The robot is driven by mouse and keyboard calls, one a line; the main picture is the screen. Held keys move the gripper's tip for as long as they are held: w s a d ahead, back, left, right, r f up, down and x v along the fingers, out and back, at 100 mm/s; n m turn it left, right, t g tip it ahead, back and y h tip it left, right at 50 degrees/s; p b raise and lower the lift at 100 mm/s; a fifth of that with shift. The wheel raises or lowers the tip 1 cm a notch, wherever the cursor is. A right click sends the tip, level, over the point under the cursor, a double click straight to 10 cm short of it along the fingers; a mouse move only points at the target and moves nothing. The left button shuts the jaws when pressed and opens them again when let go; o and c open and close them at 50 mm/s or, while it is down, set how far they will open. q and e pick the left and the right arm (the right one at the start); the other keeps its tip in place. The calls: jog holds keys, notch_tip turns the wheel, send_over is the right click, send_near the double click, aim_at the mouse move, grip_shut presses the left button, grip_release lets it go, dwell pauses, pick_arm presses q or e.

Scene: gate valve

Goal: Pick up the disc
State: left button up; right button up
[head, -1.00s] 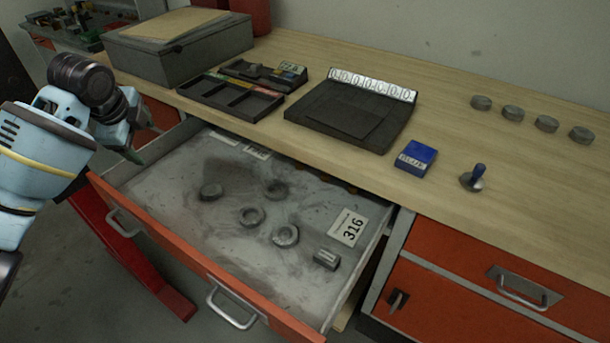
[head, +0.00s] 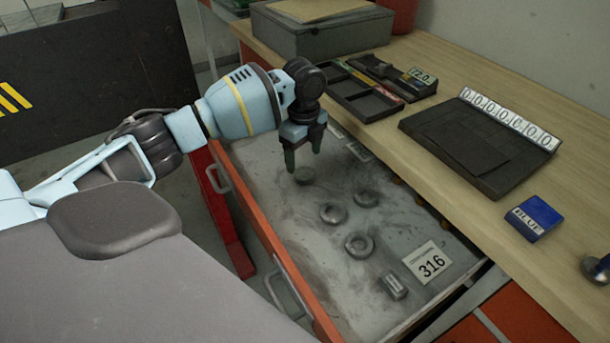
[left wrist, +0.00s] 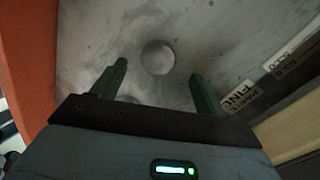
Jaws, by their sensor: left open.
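A plain round grey disc (head: 304,176) lies flat in the open drawer (head: 300,225), near its far left part. My left gripper (head: 303,160) points down over it, open and empty, with its two green fingers apart. In the left wrist view the disc (left wrist: 157,57) shows ahead of and between the fingertips (left wrist: 159,70), apart from both. Several ring-like round parts lie nearby: one (head: 333,214), another (head: 366,198) and a third (head: 359,244). My right gripper is not in view.
A small block (head: 394,286) and a 316 label (head: 430,262) lie in the drawer. On the worktop are a black tray (head: 470,150), a blue box (head: 534,218) and a grey case (head: 315,35).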

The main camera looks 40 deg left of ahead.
aim_at(304, 173)
pick_arm(q)
jog(key=shift+s+d+f, duration=0.1)
jog(key=shift+f, duration=2.45)
jog(key=c, duration=1.3)
